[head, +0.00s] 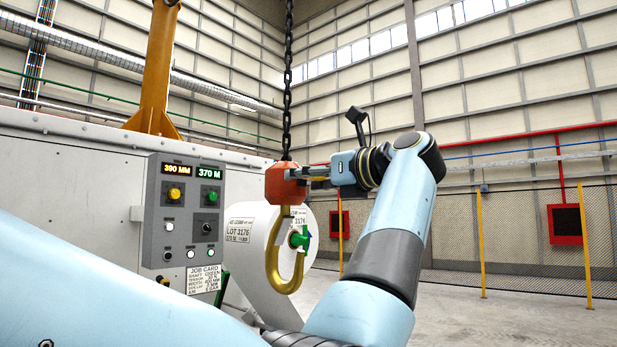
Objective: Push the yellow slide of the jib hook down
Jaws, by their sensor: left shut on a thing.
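The jib hook hangs on a black chain (287,80) in the middle of the head view. It has an orange-red block (283,186) on top and a brass-yellow hook (290,286) curving below. A narrow yellow piece (285,212) shows just under the block; I cannot tell whether it is the slide. My left gripper (305,176) comes to the block from the right and is shut on the orange-red block. The fingertips are partly hidden against it. My right gripper is not in view.
Behind the hook is a white roll (252,245) with a label and green core piece (300,240). A grey control panel (185,225) with displays stands left. A yellow post (157,65) rises behind it. A mesh fence (520,235) and open floor lie right.

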